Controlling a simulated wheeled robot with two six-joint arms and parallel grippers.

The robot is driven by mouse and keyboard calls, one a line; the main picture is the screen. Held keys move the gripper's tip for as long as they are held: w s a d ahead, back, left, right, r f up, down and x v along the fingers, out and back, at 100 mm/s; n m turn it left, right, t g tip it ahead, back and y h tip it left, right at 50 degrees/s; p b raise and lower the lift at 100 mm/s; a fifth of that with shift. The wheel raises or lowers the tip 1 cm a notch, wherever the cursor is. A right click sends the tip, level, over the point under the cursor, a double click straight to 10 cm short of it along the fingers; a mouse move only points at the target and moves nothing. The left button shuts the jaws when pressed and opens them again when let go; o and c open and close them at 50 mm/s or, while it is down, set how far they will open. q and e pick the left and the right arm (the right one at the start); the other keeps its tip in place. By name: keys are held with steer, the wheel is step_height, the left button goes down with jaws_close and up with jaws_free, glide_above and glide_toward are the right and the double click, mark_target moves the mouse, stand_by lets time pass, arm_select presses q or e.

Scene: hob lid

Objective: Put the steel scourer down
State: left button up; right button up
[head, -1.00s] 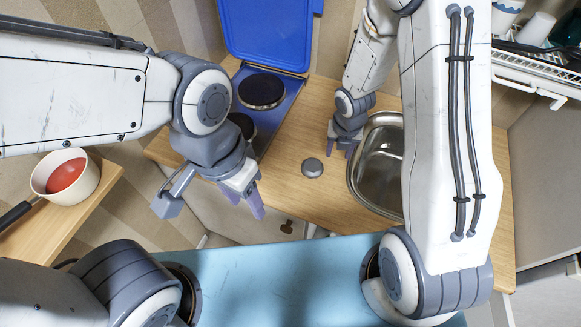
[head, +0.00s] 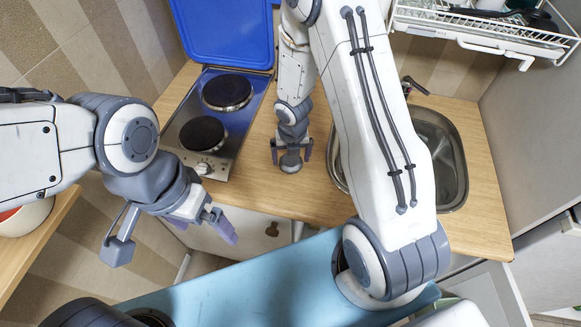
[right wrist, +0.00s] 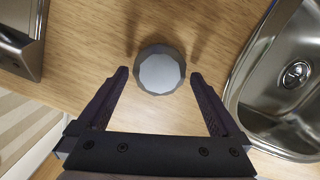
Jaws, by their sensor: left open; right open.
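The steel scourer is a small round grey puck (head: 290,164) on the wooden counter, between the hob and the sink. In the right wrist view, its pale faceted top (right wrist: 159,73) lies between and slightly beyond my right fingertips. My right gripper (head: 291,153) is open, with one finger on each side of the scourer and a gap on both sides; it also shows in the right wrist view (right wrist: 159,76). My left gripper (head: 203,223) is open and empty, in front of the counter on the left, away from the scourer.
The hob (head: 214,113) with two black plates and a raised blue lid (head: 225,35) stands left of the scourer. The steel sink (head: 443,150) is on the right. A white dish rack (head: 480,28) hangs at the back right. Bare counter (head: 254,190) lies in front.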

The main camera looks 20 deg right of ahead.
mark_target(291, 161)
step_height(291, 161, down, 2)
steer(key=shift+w+f+b, duration=0.1)
steer(key=shift+w+b, duration=0.05)
steer(key=shift+b, duration=0.2)
arm_select(q)
steer(key=shift+f, duration=0.75)
arm_select(e)
steer(key=c, duration=1)
arm_select(q)
steer(key=shift+r, duration=0.1)
arm_select(e)
steer(key=shift+r, duration=0.2)
steer(key=shift+c, duration=0.2)
step_height(291, 161, up, 9)
steer(key=p, duration=0.8)
steer(key=shift+r, duration=0.15)
arm_select(q)
step_height(291, 161, up, 8)
steer(key=shift+r+p, duration=0.2)
steer(key=shift+p, duration=0.15)
arm_select(e)
steer(key=shift+r, duration=0.3)
